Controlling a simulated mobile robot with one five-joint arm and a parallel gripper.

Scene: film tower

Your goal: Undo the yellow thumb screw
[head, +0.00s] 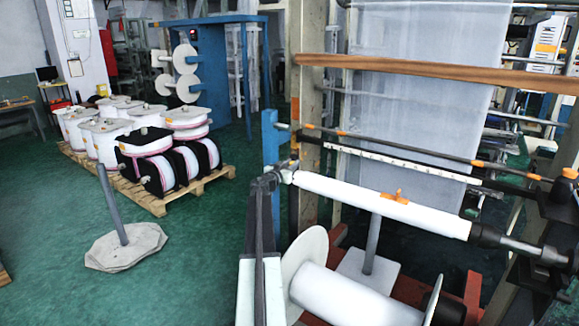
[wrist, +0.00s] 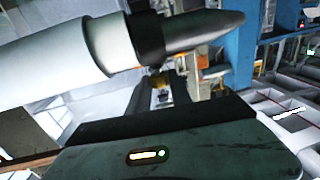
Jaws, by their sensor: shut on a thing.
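The yellow thumb screw (wrist: 159,80) shows as a small yellow patch between the fingers of my gripper (wrist: 161,88) in the wrist view. My gripper is shut on it, below the dark tapered end (wrist: 190,35) of a white roller (wrist: 55,58). In the head view my gripper (head: 282,174) is at the left end of the white roller (head: 350,198). The screw is too small or hidden there to make out.
A wooden bar (head: 430,74) and a rail with orange collars (head: 420,155) run above and behind the roller. A frame post (head: 308,125) stands close by my gripper. A white-flanged spool (head: 340,298) lies below. Green floor at left is partly clear.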

